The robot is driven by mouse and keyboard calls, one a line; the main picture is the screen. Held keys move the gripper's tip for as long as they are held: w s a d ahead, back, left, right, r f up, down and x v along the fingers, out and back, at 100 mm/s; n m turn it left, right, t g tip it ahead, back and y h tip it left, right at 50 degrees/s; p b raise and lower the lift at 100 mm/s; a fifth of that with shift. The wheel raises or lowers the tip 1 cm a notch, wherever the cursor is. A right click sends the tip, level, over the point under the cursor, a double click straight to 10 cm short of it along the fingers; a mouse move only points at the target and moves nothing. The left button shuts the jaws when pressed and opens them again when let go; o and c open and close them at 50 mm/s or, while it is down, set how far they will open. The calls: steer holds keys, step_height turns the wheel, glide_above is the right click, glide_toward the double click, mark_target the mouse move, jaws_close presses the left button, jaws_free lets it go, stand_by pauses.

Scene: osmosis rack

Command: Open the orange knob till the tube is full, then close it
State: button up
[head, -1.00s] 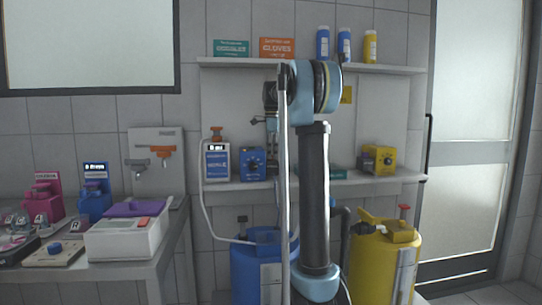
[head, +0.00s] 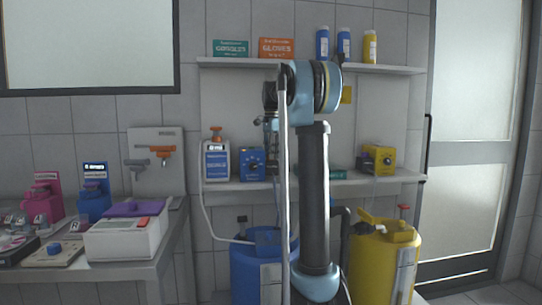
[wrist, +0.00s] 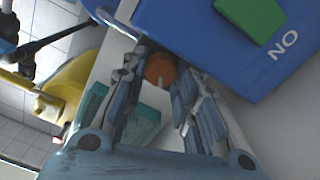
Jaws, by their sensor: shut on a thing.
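My gripper (wrist: 158,72) shows in the wrist view with its two fingers around a round orange knob (wrist: 160,68). The fingers are closed on its sides. The knob's front face shows; its base is hidden. In the head view my gripper (head: 272,138) is small, in front of the shelves and partly behind my arm, and the knob it holds cannot be made out. A thin clear tube (head: 208,215) hangs from the shelf and curves to the blue tank (head: 258,268). I cannot tell whether this is the task's tube or how full it is.
A blue box (wrist: 235,35) with a green patch lies close beside the fingers. The lower shelf (head: 225,184) holds a blue-and-white container (head: 216,163), a blue dial box (head: 251,165) and a yellow dial box (head: 379,160). A yellow tank (head: 385,262) stands right.

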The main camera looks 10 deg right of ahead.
steer(key=shift+w, duration=0.15)
steer(key=o, duration=1.1)
steer(key=shift+c, duration=0.2)
